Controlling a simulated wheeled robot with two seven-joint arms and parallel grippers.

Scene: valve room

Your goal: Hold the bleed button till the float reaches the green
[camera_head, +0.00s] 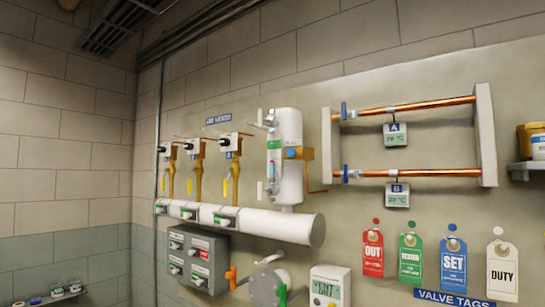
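A white upright cylinder (290,130) is mounted on the wall above a thick white pipe. On its left side is a narrow sight gauge (271,172) with a green band (274,144) in its upper part. The liquid or float in the gauge is too small to make out clearly. A round blue button (291,153) sits on the front of the cylinder, beside a brass block (307,154); it looks like the bleed button. Nothing touches it. Neither of my grippers shows in this view.
The thick white pipe (285,226) runs below the cylinder. Brass valves (198,170) stand to its left. Copper pipes (430,173) with meters are at the right. A grey switch box (197,258), a wheel-like fitting (266,286) and hanging tags (410,255) are lower down.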

